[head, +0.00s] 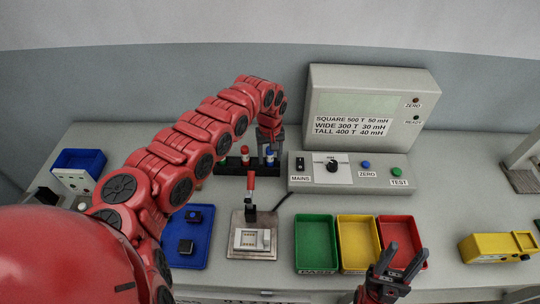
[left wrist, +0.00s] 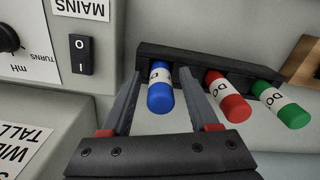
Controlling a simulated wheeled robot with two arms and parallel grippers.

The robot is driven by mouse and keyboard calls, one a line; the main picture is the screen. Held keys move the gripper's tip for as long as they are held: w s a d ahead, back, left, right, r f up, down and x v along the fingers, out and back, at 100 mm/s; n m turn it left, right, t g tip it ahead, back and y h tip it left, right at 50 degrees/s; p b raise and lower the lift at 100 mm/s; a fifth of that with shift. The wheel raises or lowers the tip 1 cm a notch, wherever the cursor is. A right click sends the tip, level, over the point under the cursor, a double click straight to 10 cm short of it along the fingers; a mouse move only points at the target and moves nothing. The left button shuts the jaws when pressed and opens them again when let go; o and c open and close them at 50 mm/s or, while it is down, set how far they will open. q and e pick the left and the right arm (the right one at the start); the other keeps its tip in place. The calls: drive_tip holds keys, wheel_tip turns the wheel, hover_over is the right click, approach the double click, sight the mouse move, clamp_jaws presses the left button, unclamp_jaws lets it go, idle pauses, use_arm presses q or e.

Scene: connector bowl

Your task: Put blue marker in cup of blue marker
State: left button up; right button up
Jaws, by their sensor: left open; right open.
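The blue marker (head: 270,155) stands in a black rack (head: 236,171) at the back of the bench, and its blue end and white label show in the left wrist view (left wrist: 160,96). A red marker (left wrist: 228,98) and a green marker (left wrist: 284,105) sit in the same rack. My left gripper (left wrist: 158,82) is open, with one finger on each side of the blue marker; I cannot tell whether they touch it. My right gripper (head: 405,256) is open and empty near the red tray at the front right. I cannot make out a separate cup for the blue marker.
A control box (head: 350,184) stands right of the rack. A lever fixture (head: 252,242) stands in front of it. Green (head: 316,243), yellow (head: 358,244) and red (head: 399,232) trays and a blue tray (head: 188,258) lie toward the front. A yellow device (head: 497,247) is at right.

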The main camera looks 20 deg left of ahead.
use_arm(q)
drive_tip(key=shift+a+r+b, duration=0.1)
drive_tip(key=shift+r+b, duration=0.2)
drive_tip(key=shift+r, duration=0.1)
wheel_tip(320, 180, up, 10)
drive_tip(key=b, duration=0.3)
drive_tip(key=shift+r+b, duration=0.25)
drive_tip(key=shift+b, duration=0.1)
drive_tip(key=shift+r, duration=0.45)
